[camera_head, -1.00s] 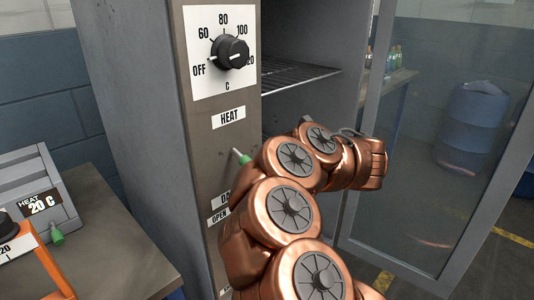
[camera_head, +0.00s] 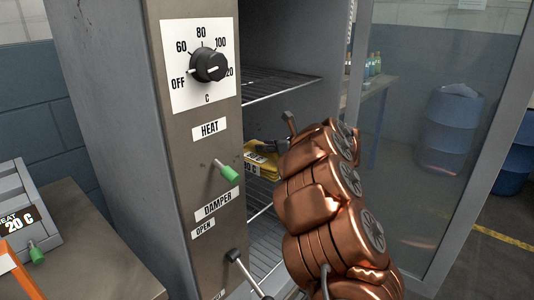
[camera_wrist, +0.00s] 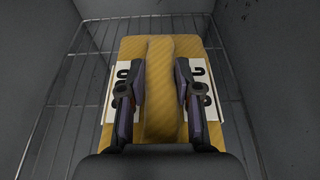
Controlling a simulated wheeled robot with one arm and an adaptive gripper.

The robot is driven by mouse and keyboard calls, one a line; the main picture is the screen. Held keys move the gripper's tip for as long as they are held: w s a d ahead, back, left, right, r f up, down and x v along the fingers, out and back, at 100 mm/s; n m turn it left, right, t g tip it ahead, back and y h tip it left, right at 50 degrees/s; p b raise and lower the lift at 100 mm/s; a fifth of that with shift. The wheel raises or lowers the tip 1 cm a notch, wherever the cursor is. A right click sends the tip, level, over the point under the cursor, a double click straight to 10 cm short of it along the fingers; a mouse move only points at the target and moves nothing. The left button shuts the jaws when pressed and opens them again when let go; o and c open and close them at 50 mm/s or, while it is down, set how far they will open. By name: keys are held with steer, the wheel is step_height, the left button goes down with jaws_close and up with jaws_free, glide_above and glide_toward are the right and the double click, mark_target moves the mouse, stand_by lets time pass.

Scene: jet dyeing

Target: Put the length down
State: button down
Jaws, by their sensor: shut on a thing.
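The length is a folded yellow cloth (camera_wrist: 161,62) with white labels on both sides, seen in the wrist view over a wire shelf. My gripper (camera_wrist: 160,98) is shut on the raised middle fold of the cloth, one finger on each side. In the head view a corner of the yellow length (camera_head: 262,158) shows inside the open cabinet, behind its control panel. My copper arm hides most of it and the gripper there. The wire shelf (camera_wrist: 62,118) lies under the cloth; I cannot tell whether they touch.
An upper wire shelf (camera_head: 280,82) is empty where visible. The glass door (camera_head: 440,130) stands open at right.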

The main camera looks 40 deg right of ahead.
steer(key=shift+w+d, duration=0.6)
steer(key=shift+w, duration=0.15)
steer(key=shift+f, duration=1.75)
steer(key=shift+f+b, duration=0.2)
steer(key=shift+b, duration=0.25)
steer(key=c, duration=0.8)
jaws_free()
steer(key=shift+r+p, duration=0.2)
steer(key=shift+p, duration=0.1)
steer(key=v, duration=1.2)
